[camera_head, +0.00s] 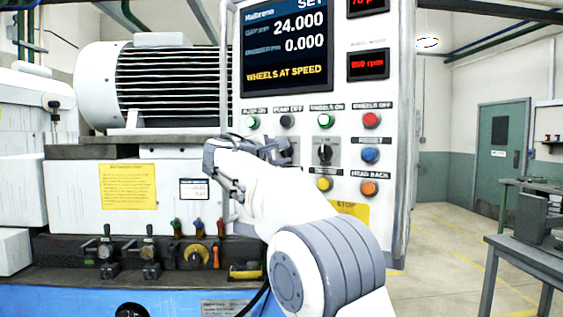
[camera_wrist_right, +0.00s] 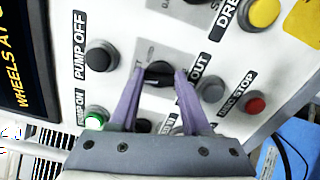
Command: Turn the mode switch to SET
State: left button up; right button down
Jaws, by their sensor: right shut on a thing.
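The mode switch is a black rotary knob (camera_wrist_right: 159,73) on a light plate, near the middle of the right wrist view. My right gripper (camera_wrist_right: 161,76) is shut on it, with one purple finger on each side. The printing on its plate is partly hidden, so I cannot read which position the knob points to. In the head view my right gripper (camera_head: 284,152) is at the control panel (camera_head: 398,130), below the PUMP OFF button, and it covers the knob. The panel's screen (camera_head: 285,48) shows SET at its top and WHEELS AT SPEED. My left gripper is not in view.
Close around are the lit green PUMP ON button (camera_wrist_right: 96,119), black PUMP OFF button (camera_wrist_right: 101,57), a red stop button (camera_wrist_right: 255,104) and a yellow button (camera_wrist_right: 264,12). Another selector knob (camera_head: 325,153) lies just right of the gripper. Open floor lies right of the panel.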

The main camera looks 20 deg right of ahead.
jog(key=shift+f+m+b, duration=0.15)
jog(key=shift+m+b, duration=0.45)
jog(key=shift+m, duration=0.5)
jog(key=shift+c, duration=1.8)
grip_release()
jog(key=b+v, duration=0.3)
jog(key=v, duration=0.7)
jog(key=shift+s+a, duration=0.15)
jog(key=shift+a, duration=0.05)
